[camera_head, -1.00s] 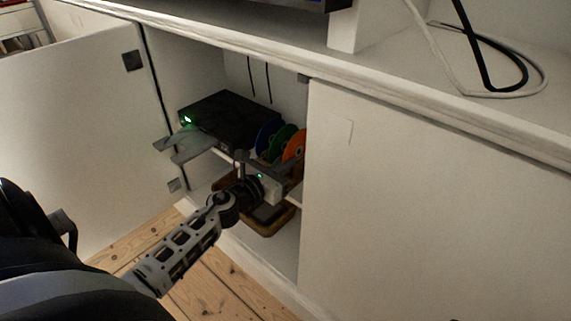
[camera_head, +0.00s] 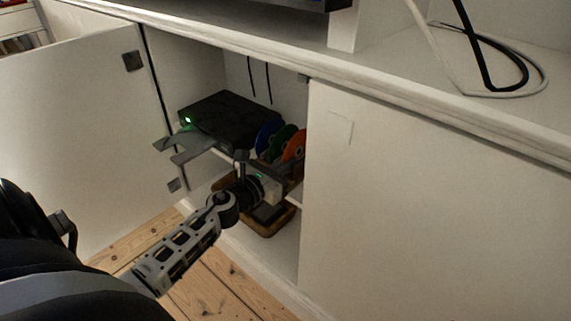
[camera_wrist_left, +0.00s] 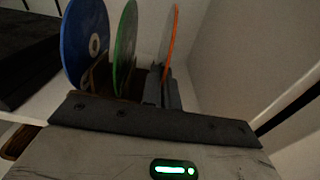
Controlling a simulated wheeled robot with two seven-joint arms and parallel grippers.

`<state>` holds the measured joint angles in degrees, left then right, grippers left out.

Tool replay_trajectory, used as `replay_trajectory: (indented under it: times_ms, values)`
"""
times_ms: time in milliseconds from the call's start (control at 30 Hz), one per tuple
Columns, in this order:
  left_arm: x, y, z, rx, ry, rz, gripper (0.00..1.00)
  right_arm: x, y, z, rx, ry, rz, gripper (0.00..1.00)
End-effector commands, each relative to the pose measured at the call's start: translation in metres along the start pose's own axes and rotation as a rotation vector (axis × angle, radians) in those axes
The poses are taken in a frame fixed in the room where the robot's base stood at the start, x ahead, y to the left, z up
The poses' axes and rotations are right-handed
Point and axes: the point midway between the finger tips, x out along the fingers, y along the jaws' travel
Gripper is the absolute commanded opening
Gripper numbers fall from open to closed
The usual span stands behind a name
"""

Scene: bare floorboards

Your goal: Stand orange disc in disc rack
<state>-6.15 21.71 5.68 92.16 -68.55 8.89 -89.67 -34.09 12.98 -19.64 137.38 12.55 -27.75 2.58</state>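The orange disc (camera_head: 294,146) stands nearly upright at the right end of a row, beside a green disc (camera_head: 279,143) and a blue disc (camera_head: 266,136). In the left wrist view the orange disc (camera_wrist_left: 171,40) shows nearly edge-on, right of the green disc (camera_wrist_left: 125,45) and blue disc (camera_wrist_left: 84,42). My left gripper (camera_wrist_left: 162,88) has its two fingers close together on the orange disc's near lower edge. The brown disc rack (camera_wrist_left: 98,78) shows partly below the discs; its slot under the orange disc is hidden by my fingers. My right gripper is out of view.
A black box (camera_head: 228,119) with a green light stands left of the discs on the shelf. A grey forked piece (camera_head: 190,148) juts out before it. A brown tray (camera_head: 267,228) lies below. The cabinet's left door (camera_head: 75,115) is open; the right panel (camera_head: 430,200) is closed.

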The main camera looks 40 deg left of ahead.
Motion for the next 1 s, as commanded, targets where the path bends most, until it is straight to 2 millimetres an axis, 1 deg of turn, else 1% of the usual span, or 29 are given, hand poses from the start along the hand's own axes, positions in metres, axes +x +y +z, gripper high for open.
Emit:
replay_trajectory:
  times_ms: [467, 567, 600, 933, 1000]
  values:
    - [0.0000, -0.0004, 0.0000, 0.000, 0.000, 0.000, 0.00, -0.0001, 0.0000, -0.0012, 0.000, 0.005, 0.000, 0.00]
    - [0.0000, -0.0004, 0.0000, 0.000, 0.000, 0.000, 0.24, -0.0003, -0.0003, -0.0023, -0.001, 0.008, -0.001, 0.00]
    - [0.0000, -0.0004, -0.0001, 0.000, 0.000, 0.000, 0.27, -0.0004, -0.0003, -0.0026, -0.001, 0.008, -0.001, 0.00]
    - [0.0000, -0.0004, -0.0001, 0.000, 0.000, 0.000, 0.27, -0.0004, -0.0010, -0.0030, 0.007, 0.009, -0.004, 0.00]
    - [-0.0078, -0.0008, -0.0010, -0.001, 0.001, 0.000, 0.27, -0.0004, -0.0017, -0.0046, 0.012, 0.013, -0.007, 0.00]
